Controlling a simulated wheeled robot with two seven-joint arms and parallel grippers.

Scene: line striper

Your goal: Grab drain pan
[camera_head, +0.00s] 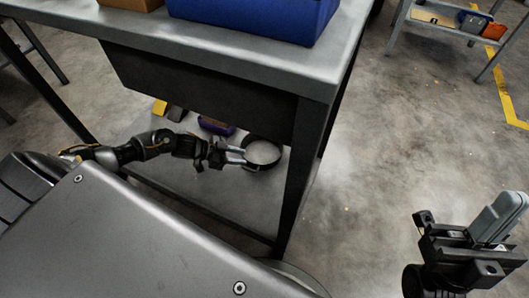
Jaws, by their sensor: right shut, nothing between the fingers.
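The drain pan (263,153), a round dark-rimmed pan with a light inside, rests on the lower shelf under the workbench. My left gripper (240,156) reaches in from the left under the bench top. Its two light fingers are spread, with their tips at the pan's left rim; whether they touch it I cannot tell. My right gripper (498,218) is at the lower right over open floor, shut and empty, far from the pan.
The workbench top (250,65) and its dark drawer front hang above the shelf. A bench leg (297,180) stands just right of the pan. A purple item (216,126) and a yellow item (160,107) lie behind my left arm. A blue bin (265,15) is on top.

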